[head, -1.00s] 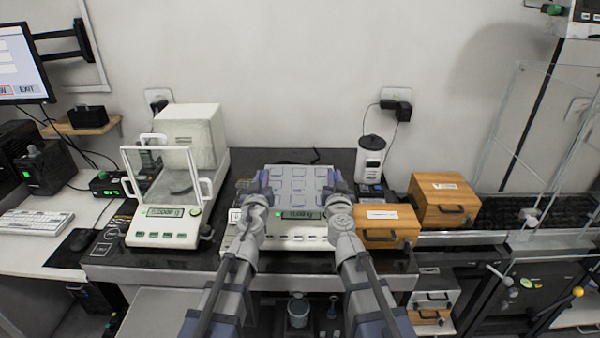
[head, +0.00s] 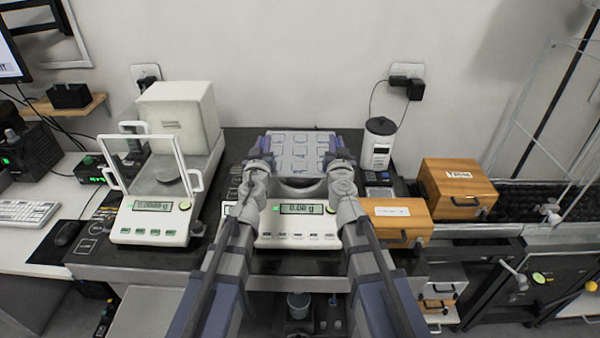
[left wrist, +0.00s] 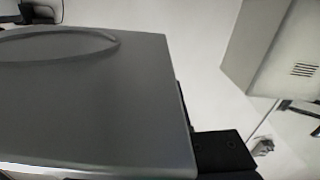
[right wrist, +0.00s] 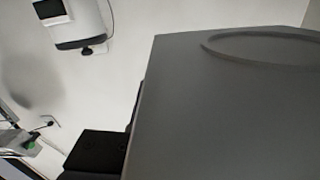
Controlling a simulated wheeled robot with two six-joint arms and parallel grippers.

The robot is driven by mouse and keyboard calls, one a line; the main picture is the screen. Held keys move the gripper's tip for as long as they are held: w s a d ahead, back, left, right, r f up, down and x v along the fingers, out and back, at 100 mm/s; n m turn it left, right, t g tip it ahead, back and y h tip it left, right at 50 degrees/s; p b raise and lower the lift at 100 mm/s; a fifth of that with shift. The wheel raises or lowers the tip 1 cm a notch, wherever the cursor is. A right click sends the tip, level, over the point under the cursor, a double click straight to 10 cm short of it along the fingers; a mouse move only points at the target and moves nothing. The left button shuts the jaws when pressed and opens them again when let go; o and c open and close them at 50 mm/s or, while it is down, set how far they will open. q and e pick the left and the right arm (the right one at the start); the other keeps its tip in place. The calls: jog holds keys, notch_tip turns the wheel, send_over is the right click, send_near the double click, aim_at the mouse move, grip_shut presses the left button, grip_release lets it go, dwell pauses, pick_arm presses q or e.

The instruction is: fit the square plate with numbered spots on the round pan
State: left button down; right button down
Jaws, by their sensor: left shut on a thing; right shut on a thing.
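The square plate with numbered spots (head: 299,148) is held level between my two grippers, above the back part of the middle balance (head: 268,240). My left gripper (head: 263,150) is shut on its left edge and my right gripper (head: 339,150) on its right edge. The round pan (head: 299,189) shows partly below the plate's near edge; the rest is hidden. The plate's grey underside, with a round raised ring, fills much of the left wrist view (left wrist: 90,110) and the right wrist view (right wrist: 220,120). The plate appears apart from the pan.
A balance with a glass draft shield (head: 150,220) stands to the left. Wooden boxes (head: 395,222) (head: 456,188) stand to the right. A white cylindrical device (head: 379,150) stands behind on the right. The wall is behind the table.

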pick_arm(q)
jog(key=shift+d+f, duration=0.15)
jog(key=shift+d, duration=0.05)
pick_arm(e)
jog(key=shift+a+f, duration=0.15)
jog(key=shift+a, duration=0.05)
